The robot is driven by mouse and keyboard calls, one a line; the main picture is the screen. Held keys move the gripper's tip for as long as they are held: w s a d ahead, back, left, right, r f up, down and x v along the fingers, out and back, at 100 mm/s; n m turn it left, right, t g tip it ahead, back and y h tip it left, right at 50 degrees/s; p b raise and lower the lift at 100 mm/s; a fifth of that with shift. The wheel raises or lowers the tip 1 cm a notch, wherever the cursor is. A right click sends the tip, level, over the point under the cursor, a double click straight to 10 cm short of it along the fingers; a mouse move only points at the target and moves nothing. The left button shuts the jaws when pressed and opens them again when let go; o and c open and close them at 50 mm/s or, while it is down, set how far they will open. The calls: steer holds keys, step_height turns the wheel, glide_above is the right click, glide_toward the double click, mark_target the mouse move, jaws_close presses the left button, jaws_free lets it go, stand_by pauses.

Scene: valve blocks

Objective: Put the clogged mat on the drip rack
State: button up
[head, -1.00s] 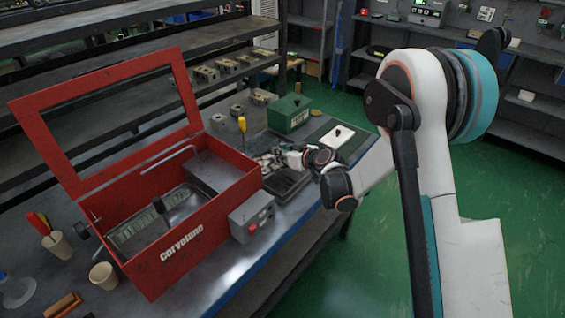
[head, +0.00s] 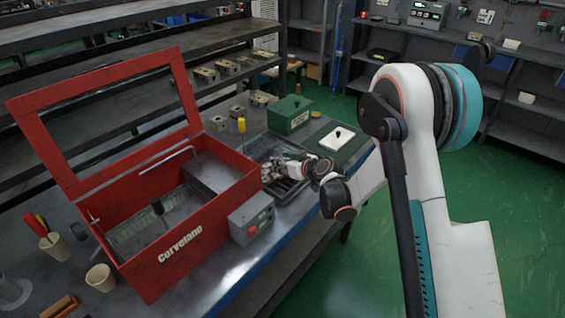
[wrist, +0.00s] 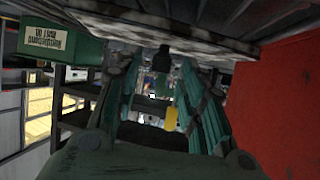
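The drip rack, a dark ridged tray (head: 290,188), lies right of the red washer, partly hidden by my arm. My gripper (head: 268,172) is low over its left part. In the wrist view, which is upside down, a mottled grey slab (wrist: 110,15), seemingly the clogged mat, lies level by dark slats. A black knob (wrist: 161,58) stands out from it. My gripper's fingers (wrist: 160,82) are spread on both sides of the knob, with gaps showing. Whether the slab rests fully on the rack is hidden.
The open red washer (head: 190,240) stands close left of my gripper, with a grey control box (head: 250,220) in front. Behind are a yellow handle (head: 242,125) and a green box (head: 288,115). A white plate with a knob (head: 337,139) lies on a dark pad at right.

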steer(key=s+d+r+m+g+h+p, duration=0.1)
steer(key=s+d+r+m+h, duration=0.1)
steer(key=s+d+r, duration=0.7)
steer(key=s+d+r+m+g+h+p, duration=0.15)
steer(key=s+d+r, duration=0.35)
steer(key=s+r, duration=0.7)
steer(key=s+d+m+h, duration=0.2)
steer(key=s+d, duration=0.2)
steer(key=s, duration=0.6)
steer(key=s+d+r+m+h, duration=0.1)
steer(key=s+d, duration=0.3)
steer(key=s, duration=0.7)
steer(key=shift+d+r+m+g+h, duration=0.25)
steer(key=shift+d+m+g+h, duration=0.25)
steer(key=shift+h, duration=0.35)
